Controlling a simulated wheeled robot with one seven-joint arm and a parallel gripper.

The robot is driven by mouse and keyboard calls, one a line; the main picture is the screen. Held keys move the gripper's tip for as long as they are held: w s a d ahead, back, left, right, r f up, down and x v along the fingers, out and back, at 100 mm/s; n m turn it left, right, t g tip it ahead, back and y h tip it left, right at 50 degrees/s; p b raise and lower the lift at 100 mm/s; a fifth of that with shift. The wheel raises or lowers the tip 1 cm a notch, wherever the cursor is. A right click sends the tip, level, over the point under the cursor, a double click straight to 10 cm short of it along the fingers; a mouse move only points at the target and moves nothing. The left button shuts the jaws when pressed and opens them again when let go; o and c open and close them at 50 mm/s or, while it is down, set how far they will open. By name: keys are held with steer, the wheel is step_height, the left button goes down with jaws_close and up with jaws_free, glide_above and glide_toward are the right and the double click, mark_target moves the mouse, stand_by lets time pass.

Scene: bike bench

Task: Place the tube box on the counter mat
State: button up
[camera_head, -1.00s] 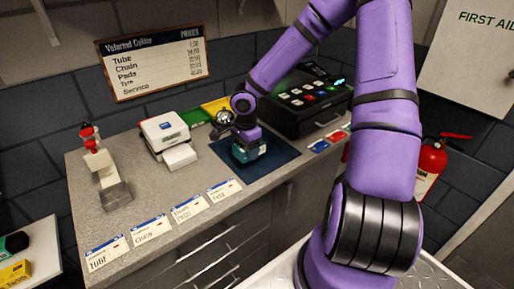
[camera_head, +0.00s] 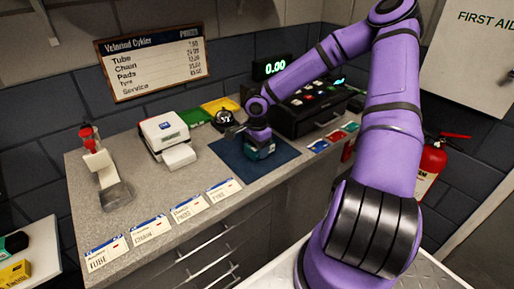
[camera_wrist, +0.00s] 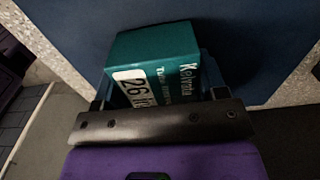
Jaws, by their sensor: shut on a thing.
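The tube box is teal with white lettering and a white label, and fills the middle of the wrist view (camera_wrist: 155,55). In the head view the tube box (camera_head: 261,152) shows small below my gripper (camera_head: 257,140). My gripper is shut on the box, with a finger at each side of it in the wrist view. The dark blue counter mat (camera_head: 285,150) lies under the box. The box is over the mat; I cannot tell whether its underside touches it. My gripper hides part of the box.
A cash register (camera_head: 310,110) stands behind the mat at the right. A bell (camera_head: 224,119) and a white card printer or terminal (camera_head: 165,135) stand to the left. Price cards (camera_head: 188,209) line the front edge. A red fire extinguisher (camera_head: 430,160) is at the right.

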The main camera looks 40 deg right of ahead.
steer(key=shift+f, duration=0.15)
steer(key=o, duration=1)
step_height(320, 180, up, 12)
steer(key=s+a+r+n+t, duration=0.1)
steer(key=s+a+r+n, duration=0.3)
steer(key=s+r+n, duration=0.2)
steer(key=s+a+r+n+t, duration=0.2)
steer(key=s+a+r+n, duration=0.2)
steer(key=s+r, duration=0.7)
steer(key=s+a+r+n+t, duration=0.2)
steer(key=s+a+r+n, duration=0.3)
steer(key=s+r+n, duration=0.2)
steer(key=shift+s+r+n, duration=0.3)
steer(key=shift+s+r, duration=0.6)
steer(key=shift+s, duration=0.45)
